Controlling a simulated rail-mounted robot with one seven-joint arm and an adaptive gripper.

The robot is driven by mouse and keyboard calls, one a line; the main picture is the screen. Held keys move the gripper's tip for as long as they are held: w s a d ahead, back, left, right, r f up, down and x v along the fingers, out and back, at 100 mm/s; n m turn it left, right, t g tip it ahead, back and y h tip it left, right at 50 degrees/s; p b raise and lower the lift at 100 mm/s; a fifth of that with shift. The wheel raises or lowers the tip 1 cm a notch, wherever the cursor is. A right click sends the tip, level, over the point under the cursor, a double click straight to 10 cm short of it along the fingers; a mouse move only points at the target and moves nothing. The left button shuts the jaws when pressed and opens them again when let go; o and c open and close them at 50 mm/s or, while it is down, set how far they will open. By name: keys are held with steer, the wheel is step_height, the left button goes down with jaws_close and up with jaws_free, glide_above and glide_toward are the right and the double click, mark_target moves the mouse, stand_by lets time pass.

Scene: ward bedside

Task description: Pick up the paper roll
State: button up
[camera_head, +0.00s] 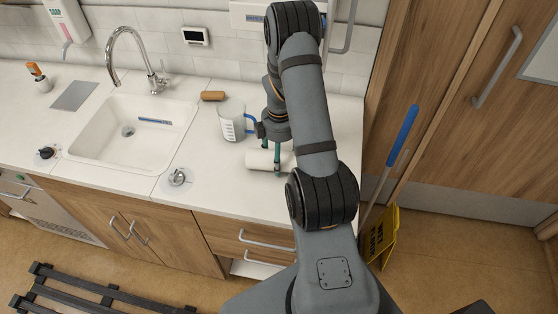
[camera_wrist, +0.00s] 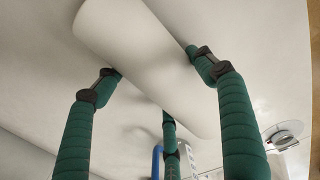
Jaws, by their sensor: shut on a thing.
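The white paper roll (camera_head: 259,159) lies on its side on the counter or just above it, to the right of the measuring jug; I cannot tell whether it touches the counter. My gripper (camera_head: 277,158) points down over the roll, with green fingers around it. In the wrist view the paper roll (camera_wrist: 140,55) runs diagonally between the fingers of my gripper (camera_wrist: 160,80), which are shut on it. Part of the roll is hidden behind a finger in the head view.
A clear measuring jug (camera_head: 232,122) with a blue handle stands close to the left of my gripper. A brown cylinder (camera_head: 212,96) lies behind it. The sink (camera_head: 128,132) is further left. A metal ring-shaped item (camera_head: 178,177) sits near the counter's front edge.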

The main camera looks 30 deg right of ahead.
steer(key=c, duration=0.4)
